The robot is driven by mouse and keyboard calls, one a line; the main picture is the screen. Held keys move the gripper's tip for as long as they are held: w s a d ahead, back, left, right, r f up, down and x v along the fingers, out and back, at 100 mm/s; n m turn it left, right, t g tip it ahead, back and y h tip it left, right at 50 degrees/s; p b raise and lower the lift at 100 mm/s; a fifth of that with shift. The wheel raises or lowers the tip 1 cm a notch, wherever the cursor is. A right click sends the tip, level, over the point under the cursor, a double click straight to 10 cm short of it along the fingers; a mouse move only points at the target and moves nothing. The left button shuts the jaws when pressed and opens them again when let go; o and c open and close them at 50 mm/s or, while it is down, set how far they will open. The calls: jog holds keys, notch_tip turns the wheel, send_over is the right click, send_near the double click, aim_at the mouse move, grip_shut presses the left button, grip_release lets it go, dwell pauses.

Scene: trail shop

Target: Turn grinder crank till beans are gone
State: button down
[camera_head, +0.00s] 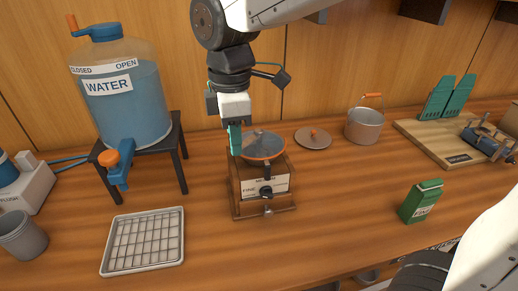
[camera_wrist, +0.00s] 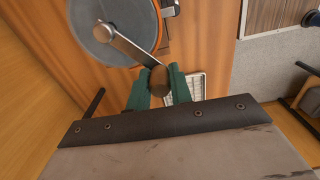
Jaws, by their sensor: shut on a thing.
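The grinder (camera_head: 262,185) is a wooden box with a pale label, a dark knob and a small drawer at the front. Its round grey hopper top with an orange rim (camera_head: 263,147) sits above; the top also shows in the wrist view (camera_wrist: 112,30). A flat metal crank arm (camera_wrist: 128,47) runs from the top's centre to a brown wooden knob (camera_wrist: 159,80). My gripper (camera_head: 236,139), with green fingers, is shut on that knob at the left side of the grinder. Any beans are hidden from both views.
A water tank (camera_head: 125,105) on a dark stand and a wire-grid tray (camera_head: 145,242) are at left. A round lid (camera_head: 313,138) and a pot (camera_head: 364,125) stand behind right. A green carton (camera_head: 420,202) is at right. Counter between grinder and carton is clear.

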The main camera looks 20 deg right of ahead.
jog(key=shift+w, duration=0.1)
jog(key=w, duration=0.1)
jog(key=w+a, duration=0.1)
jog(key=w, duration=0.1)
jog(key=shift+w+a, duration=0.2)
jog(key=shift+w, duration=0.05)
dwell(0.3)
jog(key=shift+w+d, duration=0.15)
jog(key=shift+w, duration=0.8)
jog(key=shift+w+d, duration=0.1)
jog(key=shift+w, duration=0.8)
jog(key=shift+w, duration=0.1)
